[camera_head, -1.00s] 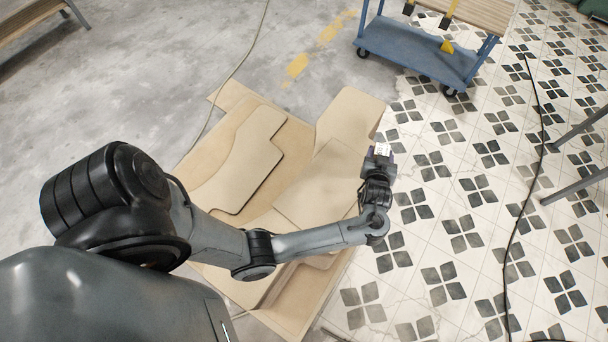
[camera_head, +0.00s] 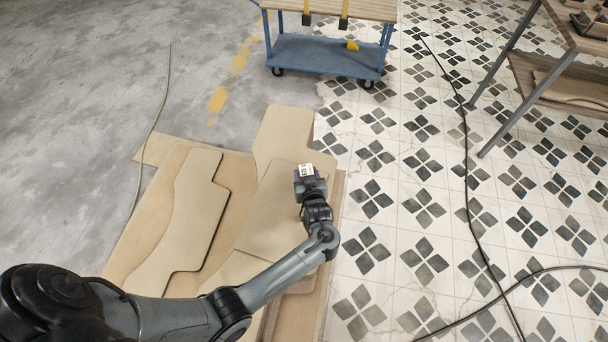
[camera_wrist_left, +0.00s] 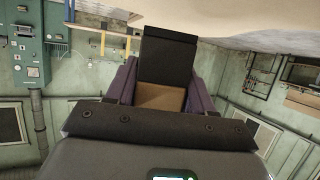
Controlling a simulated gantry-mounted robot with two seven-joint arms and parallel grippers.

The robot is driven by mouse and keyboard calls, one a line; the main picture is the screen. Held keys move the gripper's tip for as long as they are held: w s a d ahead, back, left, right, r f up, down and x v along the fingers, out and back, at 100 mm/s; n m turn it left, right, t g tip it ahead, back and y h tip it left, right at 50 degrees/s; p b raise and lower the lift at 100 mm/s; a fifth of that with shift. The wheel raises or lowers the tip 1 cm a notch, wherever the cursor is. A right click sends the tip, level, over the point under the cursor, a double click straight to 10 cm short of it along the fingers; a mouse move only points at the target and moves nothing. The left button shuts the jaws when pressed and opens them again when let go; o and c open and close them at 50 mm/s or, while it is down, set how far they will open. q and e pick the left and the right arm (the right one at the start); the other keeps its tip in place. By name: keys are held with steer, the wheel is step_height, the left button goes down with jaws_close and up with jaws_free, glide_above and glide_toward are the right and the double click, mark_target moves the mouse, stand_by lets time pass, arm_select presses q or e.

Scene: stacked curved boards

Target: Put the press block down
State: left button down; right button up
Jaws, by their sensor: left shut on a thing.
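My left gripper (camera_head: 308,176) is above the right part of the stacked curved boards (camera_head: 270,215) in the head view, with a white label on its top. In the left wrist view its two purple fingers (camera_wrist_left: 161,85) are shut on a block, which I take to be the press block (camera_wrist_left: 168,58). The block shows a dark slab and a brown face between the fingers. In the head view the gripper hides most of it. I cannot tell whether it touches the boards. My right gripper is not in view.
A blue cart (camera_head: 325,58) with yellow-and-black tools stands at the back. A metal-legged table (camera_head: 560,70) is at the right. Black cables (camera_head: 468,180) run over the tiled floor. Another cable (camera_head: 155,120) lies on the concrete at left. The tiles right of the boards are mostly clear.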

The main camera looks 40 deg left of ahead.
arm_select(q)
steer(key=shift+w+f+b, duration=0.1)
steer(key=shift+f+b, duration=0.75)
steer(key=shift+f, duration=1)
steer(key=shift+f, duration=0.15)
